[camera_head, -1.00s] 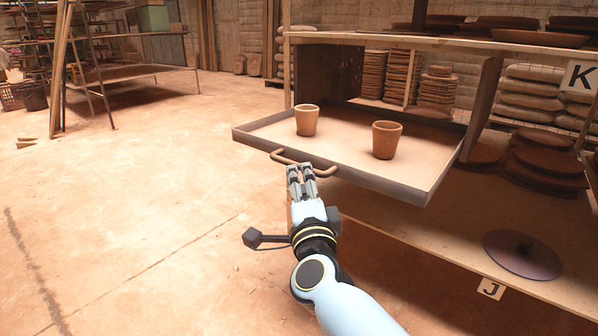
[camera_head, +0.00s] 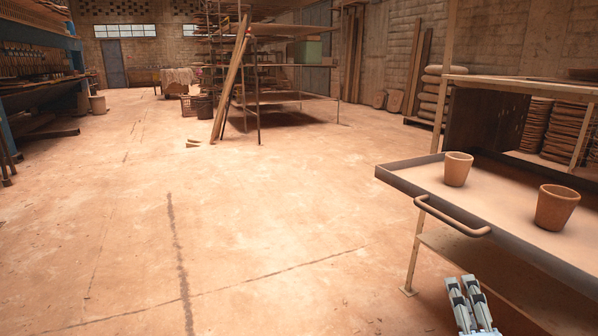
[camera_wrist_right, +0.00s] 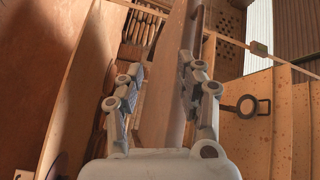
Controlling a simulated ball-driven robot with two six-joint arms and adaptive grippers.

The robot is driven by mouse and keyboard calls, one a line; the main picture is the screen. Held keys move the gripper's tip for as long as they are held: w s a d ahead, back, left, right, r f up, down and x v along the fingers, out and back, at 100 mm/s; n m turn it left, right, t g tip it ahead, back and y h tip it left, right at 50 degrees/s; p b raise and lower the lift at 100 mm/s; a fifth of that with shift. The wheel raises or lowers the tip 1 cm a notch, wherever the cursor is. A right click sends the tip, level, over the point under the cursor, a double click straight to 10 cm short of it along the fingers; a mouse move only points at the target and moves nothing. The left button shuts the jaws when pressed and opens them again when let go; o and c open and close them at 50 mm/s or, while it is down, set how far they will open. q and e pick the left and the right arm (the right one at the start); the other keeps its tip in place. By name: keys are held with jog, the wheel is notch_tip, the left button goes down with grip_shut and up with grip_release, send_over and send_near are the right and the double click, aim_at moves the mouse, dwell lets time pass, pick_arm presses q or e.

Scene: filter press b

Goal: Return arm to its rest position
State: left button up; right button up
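My right gripper (camera_head: 463,283) is at the lower right of the head view, below the tray's handle (camera_head: 452,218) and apart from it. In the right wrist view its two fingers (camera_wrist_right: 160,70) stand apart with nothing held between them, so it is open. Most of my right arm is out of the head view. My left gripper is in neither view.
A tray (camera_head: 410,184) is pulled out of a wooden rack (camera_head: 449,100) at right. Two clay pots (camera_head: 457,169) (camera_head: 555,208) stand upright on it. Open floor (camera_head: 250,220) lies to the left. Leaning planks (camera_head: 231,80) and shelving stand farther back.

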jog(key=s+a+f+n+g+y, duration=0.4)
jog(key=s+f+n+g+y, duration=0.3)
jog(key=s+f+n, duration=0.55)
pick_arm(q)
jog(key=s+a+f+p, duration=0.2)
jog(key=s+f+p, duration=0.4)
jog(key=p, duration=0.5)
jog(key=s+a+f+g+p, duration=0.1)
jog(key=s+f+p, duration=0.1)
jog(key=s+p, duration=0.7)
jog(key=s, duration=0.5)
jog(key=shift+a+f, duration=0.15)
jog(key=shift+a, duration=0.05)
pick_arm(e)
jog(key=s+d+f+n+g+h, duration=0.1)
jog(key=s+d+f+g, duration=0.1)
jog(key=s, duration=0.9)
jog(key=s+d+f+n+g+h, duration=0.1)
jog(key=s+d+f+n+g, duration=0.1)
jog(key=s, duration=1)
jog(key=s+d+f+n+g+h, duration=0.1)
jog(key=s+d+f+g, duration=0.3)
jog(key=s, duration=0.8)
jog(key=shift+s+f+n+g, duration=0.2)
jog(key=shift+f+n+g, duration=0.35)
jog(key=shift+f+g, duration=0.45)
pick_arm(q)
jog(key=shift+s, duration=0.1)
pick_arm(e)
jog(key=shift+r, duration=0.1)
